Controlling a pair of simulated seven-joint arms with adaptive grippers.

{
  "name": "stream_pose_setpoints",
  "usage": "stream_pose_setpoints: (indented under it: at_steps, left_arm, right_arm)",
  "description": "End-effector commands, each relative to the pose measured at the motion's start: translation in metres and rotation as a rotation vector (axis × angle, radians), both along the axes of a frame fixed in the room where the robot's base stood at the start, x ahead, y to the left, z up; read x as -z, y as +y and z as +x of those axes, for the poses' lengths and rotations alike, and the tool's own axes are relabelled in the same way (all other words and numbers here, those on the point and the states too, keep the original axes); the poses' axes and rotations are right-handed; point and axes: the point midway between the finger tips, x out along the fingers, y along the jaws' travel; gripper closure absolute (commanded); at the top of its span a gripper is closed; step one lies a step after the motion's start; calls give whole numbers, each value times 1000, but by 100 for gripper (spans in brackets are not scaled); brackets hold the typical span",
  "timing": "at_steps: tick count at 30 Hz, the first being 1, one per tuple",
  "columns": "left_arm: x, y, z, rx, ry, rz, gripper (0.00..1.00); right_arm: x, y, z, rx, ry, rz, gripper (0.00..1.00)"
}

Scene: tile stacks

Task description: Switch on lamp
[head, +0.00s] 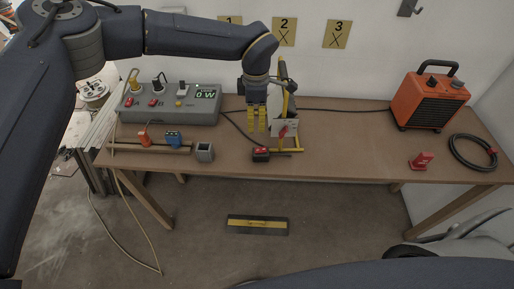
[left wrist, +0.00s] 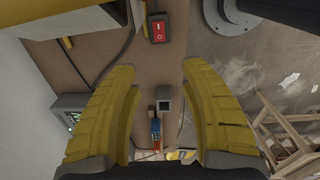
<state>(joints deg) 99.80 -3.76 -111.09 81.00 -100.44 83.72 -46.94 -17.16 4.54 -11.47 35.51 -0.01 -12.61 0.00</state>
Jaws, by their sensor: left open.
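A work lamp (head: 291,127) with a pale panel and yellow frame stands mid-table, partly hidden by my left arm. A dark switch box with a red rocker (head: 261,151) lies in front of it near the table's front edge. In the left wrist view the red rocker (left wrist: 158,30) shows I and O marks, beyond the fingertips. My left gripper (head: 257,126), with yellow fingers, points down beside the lamp, above and behind the switch box. It is open and empty in the left wrist view (left wrist: 160,66). My right gripper is not in view.
A grey power box (head: 170,112) with plugs and a 0 W display stands at the left. Orange (head: 144,140) and blue (head: 173,138) plugs and a grey cube (head: 205,152) lie before it. An orange heater (head: 432,100), red block (head: 421,161) and black coil (head: 472,167) are at right.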

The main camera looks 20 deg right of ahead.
Motion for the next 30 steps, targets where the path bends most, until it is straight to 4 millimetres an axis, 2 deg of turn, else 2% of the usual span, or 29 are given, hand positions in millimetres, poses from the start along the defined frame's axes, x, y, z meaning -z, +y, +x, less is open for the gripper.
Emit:
stream_pose_setpoints:
  at_steps: [9,18,24,30]
  left_arm:
    - [61,0,-1,-1,4,-1,56]
    - [110,0,-1,-3,3,-1,56]
    - [131,0,-1,-2,4,-2,56]
    - [140,0,0,-2,1,-2,56]
  right_arm:
    - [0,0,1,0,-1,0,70]
    - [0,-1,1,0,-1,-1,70]
    - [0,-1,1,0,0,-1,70]
    - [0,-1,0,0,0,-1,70]
